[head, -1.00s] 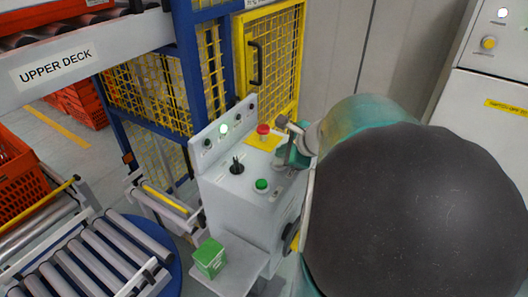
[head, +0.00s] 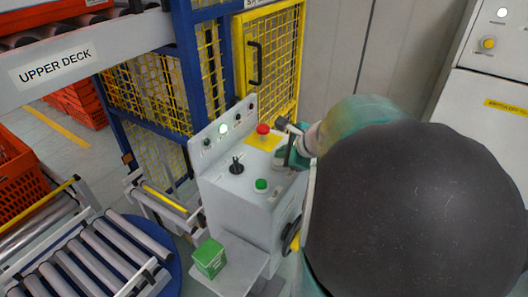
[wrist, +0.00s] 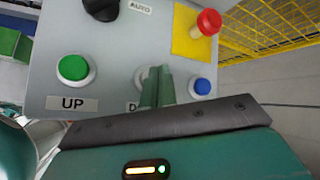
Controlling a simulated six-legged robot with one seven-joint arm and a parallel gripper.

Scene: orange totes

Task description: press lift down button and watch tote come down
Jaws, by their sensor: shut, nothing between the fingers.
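A grey control console (head: 228,188) stands beside the lift's blue-framed yellow mesh cage (head: 160,92). My gripper (wrist: 157,88) is shut and empty, its fingertips at the button beside the label starting with "D". The fingers hide most of that button and label; a pale ring (wrist: 143,78) shows around it. I cannot tell whether it is pressed in. The green UP button (wrist: 74,68) is to the left, a blue button (wrist: 202,86) to the right. In the head view my gripper (head: 286,156) is over the console's right side. No tote is visible inside the cage.
A red mushroom button (wrist: 208,22) on a yellow plate stands close to the fingers. A black selector (head: 236,167) and a green box (head: 209,257) are nearby. Orange totes (head: 18,185) are at left, beside roller conveyors (head: 90,262). A white cabinet (head: 485,130) is at right.

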